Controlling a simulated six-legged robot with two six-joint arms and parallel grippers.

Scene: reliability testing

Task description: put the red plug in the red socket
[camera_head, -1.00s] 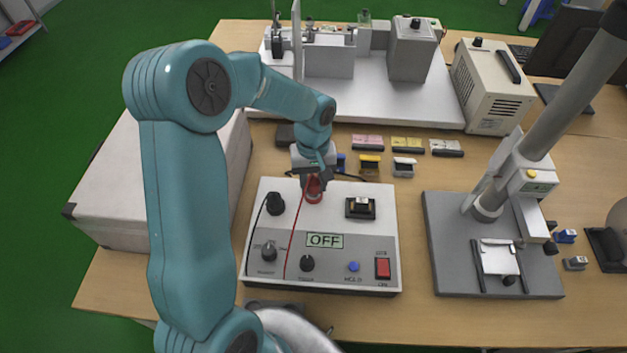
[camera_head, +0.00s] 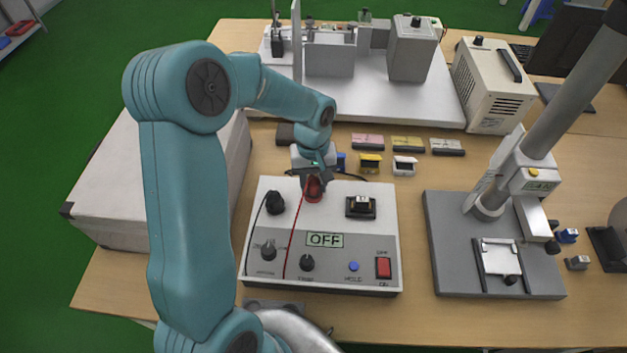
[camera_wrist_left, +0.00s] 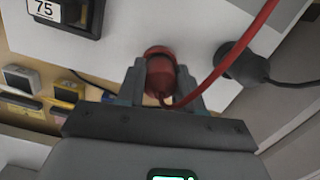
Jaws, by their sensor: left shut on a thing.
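The red plug (camera_wrist_left: 160,78) is between the fingers of my left gripper (camera_wrist_left: 160,85), which is shut on it. Its red cord curves away to the upper right in the wrist view. The red socket (camera_wrist_left: 157,51) is on the control box top, directly beyond the plug's end. In the head view my left gripper (camera_head: 314,182) is over the red socket (camera_head: 313,195), at the back of the box. The plug's end lines up with the socket, but I cannot tell how deep it sits. My right gripper is not seen.
The control box (camera_head: 350,215) reads OFF and has knobs, a blue button and a red switch. A black plug (camera_head: 275,203) with a cable stands left of the socket. A black square holder (camera_head: 360,208) is to the right. A grey stand (camera_head: 450,270) is farther right.

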